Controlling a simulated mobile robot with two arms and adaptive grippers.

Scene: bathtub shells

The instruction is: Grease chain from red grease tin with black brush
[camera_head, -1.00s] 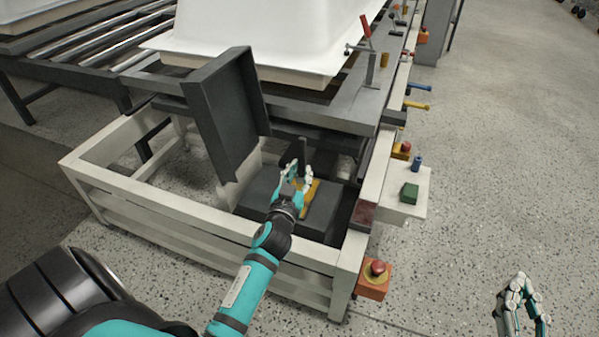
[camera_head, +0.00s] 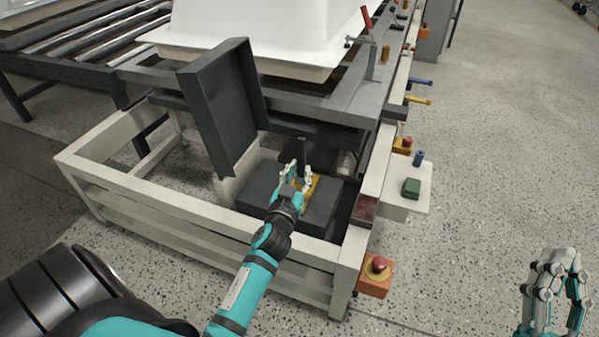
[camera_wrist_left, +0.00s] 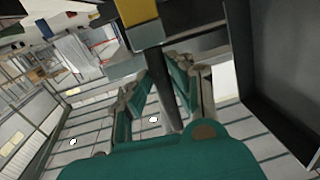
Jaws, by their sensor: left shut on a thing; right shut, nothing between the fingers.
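My left gripper (camera_head: 297,178) reaches down into the open frame under the raised dark cover and is shut. In the left wrist view, a dark rod (camera_wrist_left: 163,75) runs between its fingers and looks like the handle of the black brush. A dark red box (camera_head: 365,208), perhaps the red grease tin, sits on the frame's right rail, to the right of the gripper. I cannot make out the chain. My right gripper (camera_head: 556,268) is shut and empty over the floor at the lower right.
The raised dark cover (camera_head: 222,105) stands just left of my left gripper. A yellow part (camera_head: 312,186) lies beside its fingers on a dark block (camera_head: 318,212). A side shelf holds a green block (camera_head: 411,188).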

